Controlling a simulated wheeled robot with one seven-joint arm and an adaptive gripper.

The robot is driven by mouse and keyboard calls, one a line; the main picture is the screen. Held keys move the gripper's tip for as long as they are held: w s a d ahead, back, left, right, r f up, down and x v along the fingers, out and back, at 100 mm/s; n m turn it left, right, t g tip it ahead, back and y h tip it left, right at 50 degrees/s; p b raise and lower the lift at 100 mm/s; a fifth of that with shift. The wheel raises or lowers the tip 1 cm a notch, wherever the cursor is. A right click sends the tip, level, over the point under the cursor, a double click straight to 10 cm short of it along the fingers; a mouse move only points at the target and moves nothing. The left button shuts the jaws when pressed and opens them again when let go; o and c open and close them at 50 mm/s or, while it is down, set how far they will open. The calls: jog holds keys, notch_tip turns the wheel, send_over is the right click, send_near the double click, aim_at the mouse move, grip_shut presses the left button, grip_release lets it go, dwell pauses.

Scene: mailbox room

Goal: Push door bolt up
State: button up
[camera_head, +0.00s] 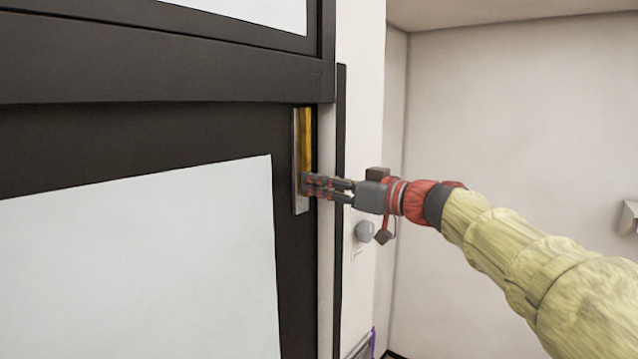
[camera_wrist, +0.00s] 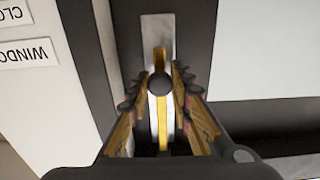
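The door bolt (camera_head: 305,130) is a narrow upright metal plate with a brass-coloured strip, set on the edge of the dark door (camera_head: 220,130). My gripper (camera_head: 310,186) is at the lower part of the bolt, coming from the right, and its fingertips hide part of it. In the wrist view the bolt plate (camera_wrist: 157,32) and a dark round knob (camera_wrist: 160,84) on the brass strip show between my two fingers. The fingers stand apart on either side of the knob, with a gap visible on both sides. Whether a fingertip touches the plate is unclear.
A dark horizontal bar (camera_head: 160,72) crosses above the bolt. A pale frame and wall (camera_head: 360,80) stand right of the door, with a round grey knob (camera_head: 364,231) below my gripper. The wrist view shows upside-down labels (camera_wrist: 25,52). Open space lies to the right.

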aim_at(309, 157)
grip_shut()
dwell(0.3)
jog(key=shift+r, duration=2.65)
jog(key=shift+o, duration=1)
grip_release()
jog(key=o, duration=0.4)
jog(key=shift+f, duration=0.15)
jog(key=shift+c, duration=0.2)
jog(key=shift+d, duration=0.15)
